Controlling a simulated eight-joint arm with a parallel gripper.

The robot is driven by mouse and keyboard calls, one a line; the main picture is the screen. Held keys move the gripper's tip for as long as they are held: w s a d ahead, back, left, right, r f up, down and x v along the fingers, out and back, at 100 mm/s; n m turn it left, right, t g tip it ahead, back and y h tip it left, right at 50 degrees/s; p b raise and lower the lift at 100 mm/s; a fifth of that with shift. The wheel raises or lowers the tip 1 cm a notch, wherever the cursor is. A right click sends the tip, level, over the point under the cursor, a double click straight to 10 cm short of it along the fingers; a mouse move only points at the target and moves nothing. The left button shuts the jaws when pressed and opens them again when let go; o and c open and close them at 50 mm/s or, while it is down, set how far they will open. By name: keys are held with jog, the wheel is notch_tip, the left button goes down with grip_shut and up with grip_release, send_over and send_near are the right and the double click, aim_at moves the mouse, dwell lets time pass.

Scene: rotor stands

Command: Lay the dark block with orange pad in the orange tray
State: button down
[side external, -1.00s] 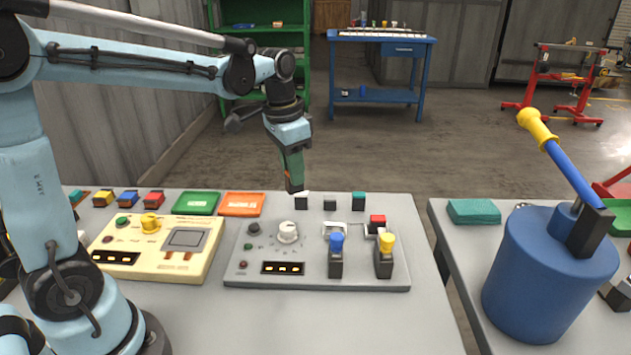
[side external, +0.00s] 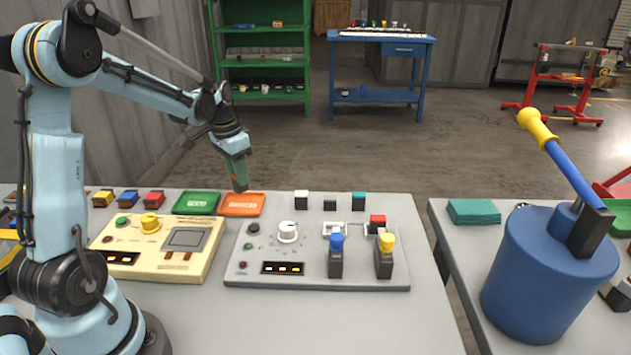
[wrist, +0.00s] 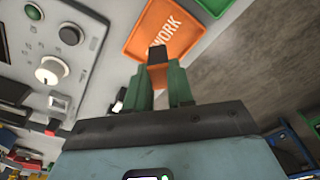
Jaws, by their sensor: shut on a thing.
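My gripper (side external: 238,178) has green fingers and hangs just above the orange tray (side external: 243,208) in the side view. In the wrist view my gripper (wrist: 168,88) is shut on the dark block with orange pad (wrist: 157,54). The block's dark end and orange face show between the fingers, and the fingers hide the rest. The orange tray (wrist: 136,38), lettered "WORK", lies beyond the block in the wrist view, and the block's end overlaps its near part in the picture. In the side view the block is too small to make out clearly.
A green tray (side external: 196,203) lies directly left of the orange tray. A cream panel (side external: 135,262) and a grey panel with knobs and levers (side external: 310,268) stand in front. Several small coloured blocks, one of them red (side external: 153,198), line the table's back.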

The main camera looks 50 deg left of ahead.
jog(key=shift+a+f, duration=0.35)
jog(key=shift+f, duration=1.8)
jog(key=shift+f, duration=0.15)
jog(key=c, duration=1)
grip_release()
